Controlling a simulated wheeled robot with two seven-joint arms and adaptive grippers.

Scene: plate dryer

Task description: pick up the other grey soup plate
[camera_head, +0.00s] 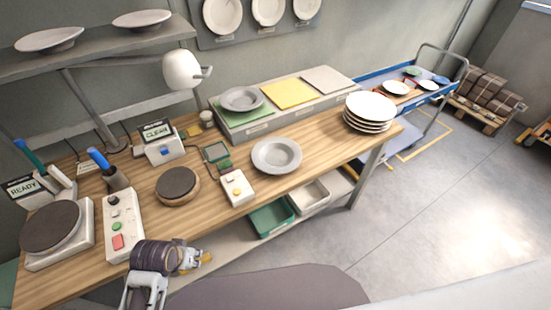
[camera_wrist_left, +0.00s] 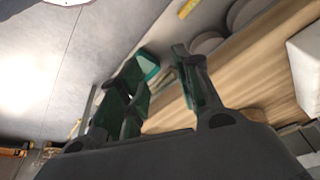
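One grey soup plate (camera_head: 276,155) lies on the bare wooden worktop (camera_head: 320,137), near the middle of its front part. Another grey soup plate (camera_head: 241,99) rests on the green square of the raised rack at the back. My left gripper (camera_head: 204,258) is in front of the table's front edge, well apart from both plates. The left wrist view shows its fingers (camera_wrist_left: 163,98) spread with nothing between them. Round greyish shapes at the top of that view are cut off, and I cannot tell which they are. My right gripper is not in view.
A stack of white plates (camera_head: 369,111) stands at the worktop's right end. A small control box (camera_head: 237,188) stands left of the nearer grey plate, beside a round dark-topped stand (camera_head: 177,186). A lamp (camera_head: 183,70) overhangs the back. A green bin (camera_head: 271,218) sits below the worktop.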

